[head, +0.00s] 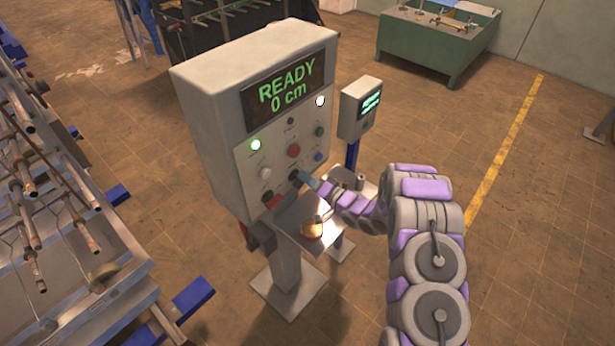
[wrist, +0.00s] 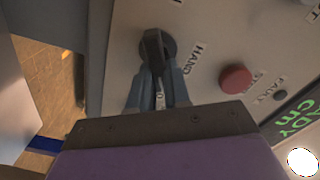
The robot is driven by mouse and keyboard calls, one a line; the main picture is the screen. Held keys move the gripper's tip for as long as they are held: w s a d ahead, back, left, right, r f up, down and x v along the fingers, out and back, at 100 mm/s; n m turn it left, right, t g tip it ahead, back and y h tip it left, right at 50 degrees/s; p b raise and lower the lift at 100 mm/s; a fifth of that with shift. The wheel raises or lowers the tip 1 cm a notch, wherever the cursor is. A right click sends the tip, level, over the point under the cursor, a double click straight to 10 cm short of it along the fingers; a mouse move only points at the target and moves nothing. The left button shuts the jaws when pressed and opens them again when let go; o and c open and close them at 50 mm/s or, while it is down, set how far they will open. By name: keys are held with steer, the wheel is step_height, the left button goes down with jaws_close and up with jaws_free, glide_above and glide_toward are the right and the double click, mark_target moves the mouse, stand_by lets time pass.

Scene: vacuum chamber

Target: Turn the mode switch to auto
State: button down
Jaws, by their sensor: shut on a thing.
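The mode switch (wrist: 153,44) is a black rotary knob on a round dark base, set in the pale face of the control panel (head: 215,100). The wrist view shows the panel turned on its side. The word HAND is printed beside the switch. My gripper (wrist: 155,75) has its two blue-grey fingers on either side of the knob's handle, shut on it. Another label between the fingers is mostly hidden. In the head view my gripper (head: 303,180) reaches the panel's lower right, and the knob is largely covered.
A red stop button (wrist: 235,79) is close to the switch. A small shelf (head: 290,215) below bears a brass-coloured object (head: 312,228). A smaller display box (head: 360,107) stands to the right.

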steer(key=shift+w+d+r, duration=0.15)
steer(key=shift+w+r, duration=0.1)
steer(key=c, duration=1.5)
jaws_free()
steer(key=o, duration=0.4)
steer(key=shift+w+f, duration=0.1)
steer(key=shift+f, duration=0.15)
steer(key=shift+s, duration=0.2)
steer(key=b+v, duration=0.1)
steer(key=v, duration=1.6)
steer(key=shift+s, duration=0.1)
steer(key=shift+f, duration=0.1)
